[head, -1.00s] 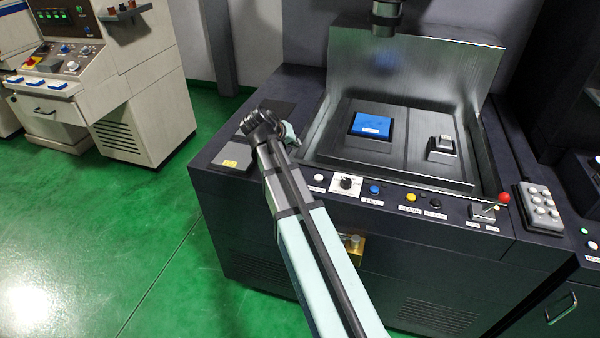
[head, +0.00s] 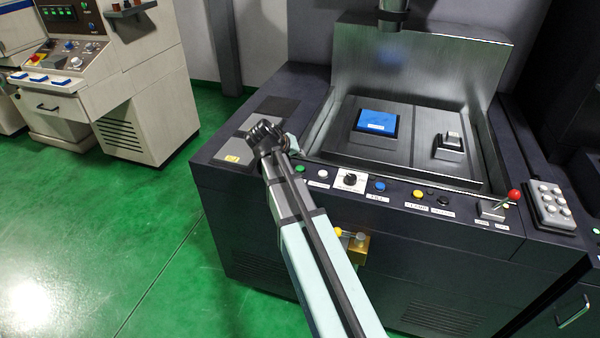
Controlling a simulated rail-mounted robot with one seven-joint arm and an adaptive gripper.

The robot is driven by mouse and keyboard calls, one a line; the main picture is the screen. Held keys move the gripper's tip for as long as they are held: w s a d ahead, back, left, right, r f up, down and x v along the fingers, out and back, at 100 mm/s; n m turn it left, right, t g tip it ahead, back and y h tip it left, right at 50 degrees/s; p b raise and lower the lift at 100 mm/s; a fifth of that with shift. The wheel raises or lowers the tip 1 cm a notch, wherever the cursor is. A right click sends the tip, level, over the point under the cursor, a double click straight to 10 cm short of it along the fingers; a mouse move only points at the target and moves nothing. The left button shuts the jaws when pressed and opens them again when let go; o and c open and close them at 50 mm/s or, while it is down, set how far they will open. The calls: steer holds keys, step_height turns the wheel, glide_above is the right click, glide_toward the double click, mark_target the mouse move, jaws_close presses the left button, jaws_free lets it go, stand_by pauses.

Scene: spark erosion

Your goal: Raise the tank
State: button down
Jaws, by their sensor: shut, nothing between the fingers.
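The tank (head: 340,110) sits at the middle of the dark machine, with a tall grey metal wall (head: 420,70) behind it. A blue block (head: 376,121) and a small metal block (head: 449,145) lie on the plate inside. On the front panel is a row of buttons, including a blue one (head: 379,187), and at its right a lever with a red knob (head: 514,195). My gripper (head: 287,143) is at the machine's front left corner, beside the tank and well left of the lever. My arm hides much of its fingers. It is shut and empty.
A grey keypad (head: 551,204) stands at the panel's right end. A brass fitting (head: 354,246) with a yellow knob juts from the machine's front. A tool head (head: 394,14) hangs above the tank. Green floor lies open at left, before a cream console (head: 120,90).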

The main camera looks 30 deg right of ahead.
mark_target(299, 168)
steer(key=shift+f+b, duration=0.45)
steer(key=shift+f, duration=0.75)
steer(key=shift+f, duration=0.1)
stand_by(0.4)
steer(key=shift+f+b, duration=0.3)
